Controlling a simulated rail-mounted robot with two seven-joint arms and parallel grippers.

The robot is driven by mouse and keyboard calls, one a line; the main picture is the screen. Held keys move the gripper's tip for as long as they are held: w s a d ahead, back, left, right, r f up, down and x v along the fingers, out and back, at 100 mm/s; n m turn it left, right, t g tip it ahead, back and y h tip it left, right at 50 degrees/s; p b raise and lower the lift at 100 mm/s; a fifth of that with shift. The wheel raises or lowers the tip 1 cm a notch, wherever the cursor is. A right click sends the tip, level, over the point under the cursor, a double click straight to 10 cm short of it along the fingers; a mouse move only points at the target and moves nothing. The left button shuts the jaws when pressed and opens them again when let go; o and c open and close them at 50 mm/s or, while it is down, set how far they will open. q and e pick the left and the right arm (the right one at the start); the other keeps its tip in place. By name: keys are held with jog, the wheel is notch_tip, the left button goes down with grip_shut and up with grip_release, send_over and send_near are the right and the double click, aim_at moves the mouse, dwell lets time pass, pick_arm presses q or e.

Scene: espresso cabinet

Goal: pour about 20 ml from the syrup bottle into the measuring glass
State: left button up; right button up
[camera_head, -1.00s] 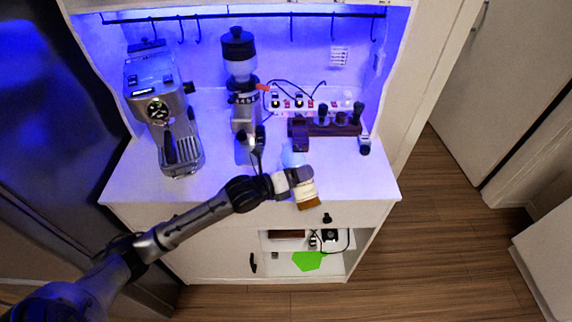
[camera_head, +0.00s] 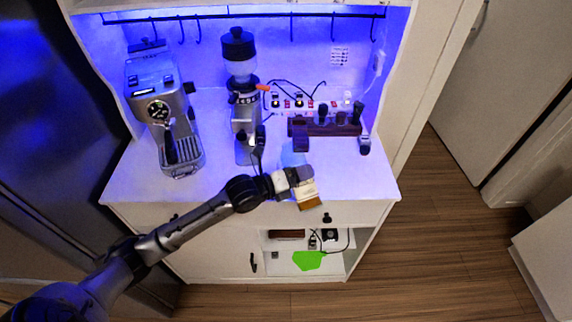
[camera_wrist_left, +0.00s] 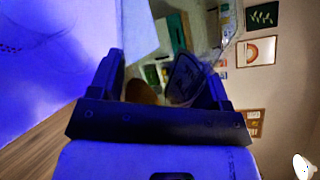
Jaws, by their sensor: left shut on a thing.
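My left gripper (camera_head: 300,184) is shut on the syrup bottle (camera_head: 308,189) above the front edge of the white counter. The bottle has a pale label and brown syrup at its lower end, and it leans slightly. The right gripper is out of view.
A steel espresso machine (camera_head: 163,115) and a grinder (camera_head: 243,100) stand on the counter (camera_head: 215,190) at left and middle. A dark wooden stand (camera_head: 335,128) with tools and a power strip are at the back right. The counter's front right is bare.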

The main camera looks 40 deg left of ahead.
pick_arm(q)
jog(key=shift+w+r, duration=0.1)
jog(key=shift+r, duration=0.05)
dwell(0.3)
jog(key=shift+r+n, duration=0.1)
jog(key=shift+n, duration=0.2)
dwell(0.3)
jog(key=shift+d+p, duration=0.1)
jog(key=shift+p, duration=0.25)
dwell(0.3)
jog(key=shift+r+n, duration=0.1)
jog(key=shift+n, duration=0.4)
jog(key=shift+d+h+p, duration=0.1)
jog(key=shift+h+p, duration=0.2)
dwell(0.6)
jog(key=shift+r+n, duration=0.1)
jog(key=shift+n, duration=0.2)
dwell(0.4)
jog(key=shift+s, duration=0.2)
jog(key=shift+w, duration=0.1)
